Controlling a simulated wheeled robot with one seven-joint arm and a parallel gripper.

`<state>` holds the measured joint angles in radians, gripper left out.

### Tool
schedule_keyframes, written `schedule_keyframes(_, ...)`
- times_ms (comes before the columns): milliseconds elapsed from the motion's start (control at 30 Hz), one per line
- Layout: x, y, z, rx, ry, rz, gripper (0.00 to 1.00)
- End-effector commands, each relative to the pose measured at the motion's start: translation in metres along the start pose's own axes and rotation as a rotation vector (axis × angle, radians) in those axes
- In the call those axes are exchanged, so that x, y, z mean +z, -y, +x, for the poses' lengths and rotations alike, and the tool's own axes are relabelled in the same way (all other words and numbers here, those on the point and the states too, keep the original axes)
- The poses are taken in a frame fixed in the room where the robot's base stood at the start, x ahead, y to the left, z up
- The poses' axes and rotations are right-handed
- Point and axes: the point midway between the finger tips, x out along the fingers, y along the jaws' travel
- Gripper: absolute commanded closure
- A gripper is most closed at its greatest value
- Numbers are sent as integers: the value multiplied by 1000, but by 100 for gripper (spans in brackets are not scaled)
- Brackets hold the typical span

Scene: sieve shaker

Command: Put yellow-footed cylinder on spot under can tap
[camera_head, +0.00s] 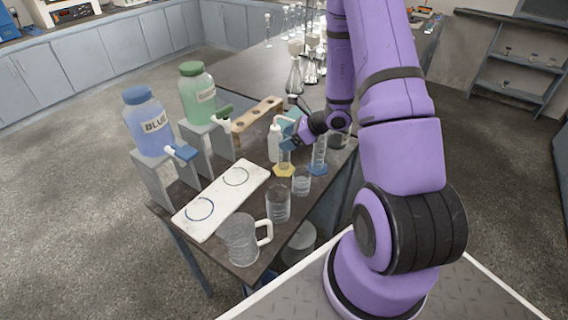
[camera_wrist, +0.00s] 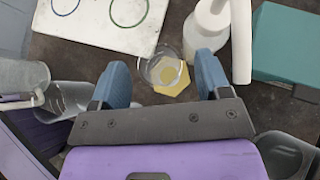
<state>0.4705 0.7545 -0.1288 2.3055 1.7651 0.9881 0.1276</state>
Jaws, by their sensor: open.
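The yellow-footed cylinder (camera_head: 284,169) stands upright on the dark bench; its yellow foot also shows in the wrist view (camera_wrist: 176,86). My gripper (camera_wrist: 162,80) is open, with its blue fingers on either side of the clear cylinder; I cannot tell whether they touch it. In the head view my gripper (camera_head: 297,136) is just above and beside the cylinder. A blue can (camera_head: 147,125) and a green can (camera_head: 198,95) with taps stand on grey stands. The white board (camera_head: 218,197) in front bears a blue ring (camera_head: 199,209) and a green ring (camera_head: 236,176).
A white wash bottle (camera_head: 274,145) stands close beside the cylinder. A blue-footed cylinder (camera_head: 319,156), a small beaker (camera_head: 301,182), a larger beaker (camera_head: 278,204) and a jug (camera_head: 240,240) are nearby. A wooden rack (camera_head: 257,114) is behind. Both rings are empty.

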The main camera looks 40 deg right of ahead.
Motion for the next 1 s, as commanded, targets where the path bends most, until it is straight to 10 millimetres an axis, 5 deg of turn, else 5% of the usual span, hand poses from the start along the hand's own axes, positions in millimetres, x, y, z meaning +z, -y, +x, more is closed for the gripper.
schedule_keyframes(433,0,0,20,-1,-1,0,30)
schedule_keyframes(733,0,0,20,-1,-1,0,99)
schedule_keyframes(1000,0,0,19,-1,0,0,100)
